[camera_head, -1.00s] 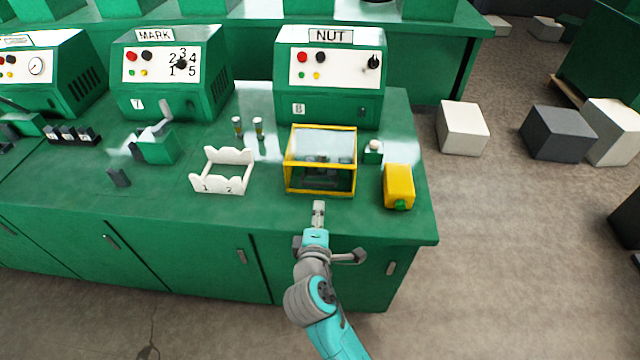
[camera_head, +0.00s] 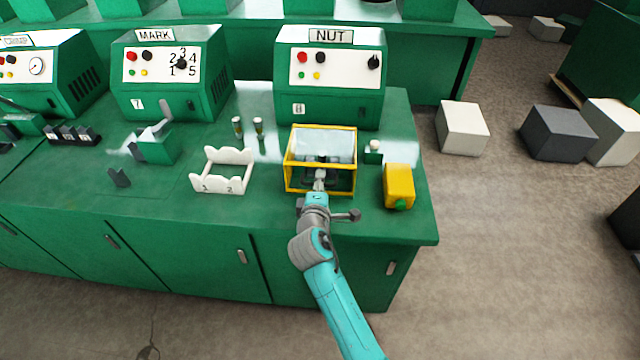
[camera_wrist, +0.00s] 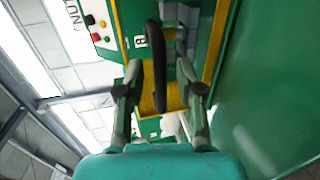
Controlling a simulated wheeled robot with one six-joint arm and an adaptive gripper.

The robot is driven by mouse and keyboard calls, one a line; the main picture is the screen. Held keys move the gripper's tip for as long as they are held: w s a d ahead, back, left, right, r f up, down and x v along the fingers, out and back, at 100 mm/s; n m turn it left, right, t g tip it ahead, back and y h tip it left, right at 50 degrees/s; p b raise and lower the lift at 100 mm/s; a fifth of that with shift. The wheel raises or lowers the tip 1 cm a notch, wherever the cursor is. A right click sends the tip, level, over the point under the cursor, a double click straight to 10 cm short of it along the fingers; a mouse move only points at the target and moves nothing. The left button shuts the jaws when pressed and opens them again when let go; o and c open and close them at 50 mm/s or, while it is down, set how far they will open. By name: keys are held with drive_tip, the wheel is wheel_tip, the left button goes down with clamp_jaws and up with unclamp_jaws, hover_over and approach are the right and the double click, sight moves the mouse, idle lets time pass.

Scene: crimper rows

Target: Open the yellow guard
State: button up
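The yellow guard (camera_head: 337,163) is a box frame with clear panels. It sits closed over a dark fixture on the bench, in front of the NUT machine. My gripper (camera_head: 319,178) is at the guard's front face, near its lower middle. In the wrist view my gripper (camera_wrist: 159,68) has its two fingers apart, with a dark curved handle (camera_wrist: 154,60) between them. Gaps show beside the handle, so it does not look clamped. The guard's yellow frame (camera_wrist: 216,42) also shows there. My fingertips partly hide the guard's front in the head view.
A yellow box (camera_head: 398,186) with a green button stands just right of the guard. A white numbered rack (camera_head: 222,186) is to the left. The NUT machine (camera_head: 330,90) stands behind. Two small cylinders (camera_head: 258,127) stand behind left. The bench front between rack and guard is clear.

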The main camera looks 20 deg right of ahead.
drive_tip(key=shift+w, duration=0.15)
clamp_jaws()
